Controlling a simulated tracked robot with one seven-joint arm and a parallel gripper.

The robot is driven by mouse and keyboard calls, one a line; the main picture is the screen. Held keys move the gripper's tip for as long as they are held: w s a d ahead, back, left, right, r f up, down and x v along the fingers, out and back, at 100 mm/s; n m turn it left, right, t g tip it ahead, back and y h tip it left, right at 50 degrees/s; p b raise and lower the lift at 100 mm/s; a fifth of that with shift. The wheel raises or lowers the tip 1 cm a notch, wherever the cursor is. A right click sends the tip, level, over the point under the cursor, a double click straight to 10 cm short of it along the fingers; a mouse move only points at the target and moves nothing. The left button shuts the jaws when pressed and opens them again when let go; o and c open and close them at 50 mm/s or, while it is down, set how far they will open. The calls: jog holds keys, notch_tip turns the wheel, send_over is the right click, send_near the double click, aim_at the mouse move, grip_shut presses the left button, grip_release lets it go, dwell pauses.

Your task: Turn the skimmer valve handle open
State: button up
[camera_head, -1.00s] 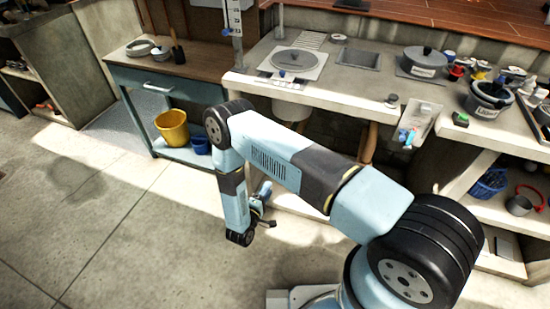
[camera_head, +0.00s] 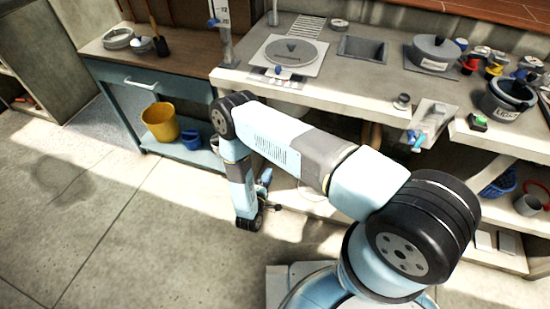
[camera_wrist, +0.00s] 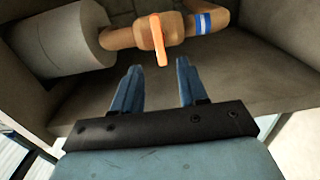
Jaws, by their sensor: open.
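In the wrist view, an orange valve handle (camera_wrist: 158,40) sticks down from a brown pipe (camera_wrist: 122,36) with a valve body. Its lower end hangs just beyond the space between my fingertips, apart from them. My gripper (camera_wrist: 158,72) is open and empty, with two blue fingers. The pipe runs from a grey cylinder (camera_wrist: 62,44) at the left to a bend with a blue band (camera_wrist: 204,22) at the right. In the head view, my arm and the counter hide the handle, and I cannot make out the fingers there.
The counter (camera_head: 350,88) overhangs the space beyond my arm. A yellow bucket (camera_head: 160,122) and a blue basket (camera_head: 191,140) stand on a low shelf at the left. The floor (camera_head: 90,230) at left is clear.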

jog(key=x, duration=1)
jog(key=shift+w, duration=0.25)
grip_shut()
